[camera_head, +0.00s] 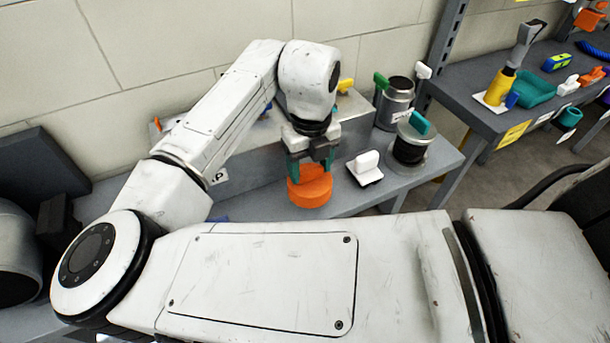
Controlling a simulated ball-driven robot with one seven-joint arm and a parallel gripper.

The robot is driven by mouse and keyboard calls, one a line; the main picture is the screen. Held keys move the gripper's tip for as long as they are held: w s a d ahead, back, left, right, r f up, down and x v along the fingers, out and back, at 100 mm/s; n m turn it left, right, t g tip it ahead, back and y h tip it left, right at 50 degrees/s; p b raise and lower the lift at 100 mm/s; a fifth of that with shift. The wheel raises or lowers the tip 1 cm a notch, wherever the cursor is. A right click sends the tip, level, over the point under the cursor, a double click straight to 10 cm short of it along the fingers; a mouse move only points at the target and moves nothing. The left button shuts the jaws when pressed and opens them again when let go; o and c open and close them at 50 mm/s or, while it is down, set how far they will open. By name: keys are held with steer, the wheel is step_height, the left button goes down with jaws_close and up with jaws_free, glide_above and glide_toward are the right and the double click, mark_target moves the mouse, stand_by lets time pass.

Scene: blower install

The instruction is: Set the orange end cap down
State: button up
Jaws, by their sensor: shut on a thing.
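The orange end cap (312,192) is a round, thick disc near the front edge of the grey bench. My gripper (311,169) points down at it from above. Its teal fingertips are closed on the upper part of the cap. The cap is at or just above the bench top; I cannot tell whether it touches. The fingers hide part of its top and left side.
A white block with an upright handle (367,167) stands just right of the cap. Behind it are a metal cylinder (397,98) and a dark round part with a teal handle (409,150). A second bench (470,103) with tools stands at right.

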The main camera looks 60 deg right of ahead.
mark_target(305, 178)
steer(key=shift+w+f, duration=0.3)
steer(key=shift+f, duration=0.1)
steer(key=shift+w+f, duration=0.15)
steer(key=shift+f, duration=0.75)
steer(key=shift+w+f, duration=0.1)
steer(key=shift+f, duration=0.8)
steer(key=shift+f, duration=0.2)
steer(key=o, duration=1.2)
steer(key=shift+r, duration=0.1)
step_height(305, 178, up, 12)
steer(key=shift+r, duration=0.15)
